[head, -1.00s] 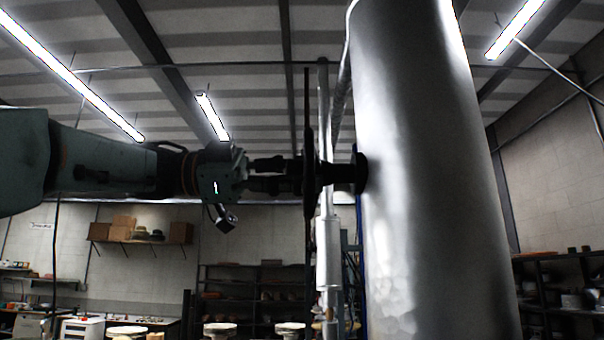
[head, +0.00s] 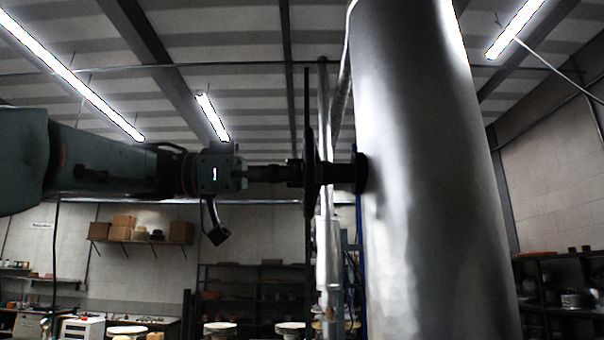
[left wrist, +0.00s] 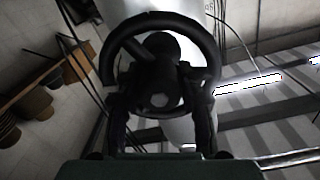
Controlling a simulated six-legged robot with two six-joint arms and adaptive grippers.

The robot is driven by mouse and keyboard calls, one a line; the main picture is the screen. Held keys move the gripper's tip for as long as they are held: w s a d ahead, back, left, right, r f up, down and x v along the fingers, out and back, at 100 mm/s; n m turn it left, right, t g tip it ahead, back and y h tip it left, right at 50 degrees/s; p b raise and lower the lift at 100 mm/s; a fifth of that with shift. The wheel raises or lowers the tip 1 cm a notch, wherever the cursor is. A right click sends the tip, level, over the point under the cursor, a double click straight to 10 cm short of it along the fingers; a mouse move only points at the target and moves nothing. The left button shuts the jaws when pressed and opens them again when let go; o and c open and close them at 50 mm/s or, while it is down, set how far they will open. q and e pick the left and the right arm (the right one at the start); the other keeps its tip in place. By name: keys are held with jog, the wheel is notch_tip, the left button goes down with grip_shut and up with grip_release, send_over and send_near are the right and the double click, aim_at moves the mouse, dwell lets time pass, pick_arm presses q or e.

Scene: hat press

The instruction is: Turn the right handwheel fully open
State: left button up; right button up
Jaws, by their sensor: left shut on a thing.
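The dark handwheel (head: 309,172) shows edge-on in the head view, on a short stem (head: 345,173) at the left side of a large metal cylinder. In the left wrist view the handwheel (left wrist: 147,20) is a round rim with spokes and a central hub. My left gripper (head: 293,173) comes in level from the left and meets the wheel's near face. In the left wrist view its fingers (left wrist: 161,108) stand either side of the hub, shut on the handwheel. Exact finger contact is dark and hard to see. My right gripper is not in view.
The large metal cylinder (head: 430,190) fills the right of the head view. A vertical pipe (head: 323,110) stands behind the wheel. Shelves with boxes (head: 123,228) and stools (head: 220,328) are far back. The air around my left arm is clear.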

pick_arm(q)
jog(key=o, duration=0.9)
jog(key=shift+a, duration=0.1)
jog(key=shift+a, duration=0.1)
jog(key=a, duration=1.1)
jog(key=shift+a, duration=0.35)
jog(key=shift+w, duration=0.1)
jog(key=shift+a, duration=0.2)
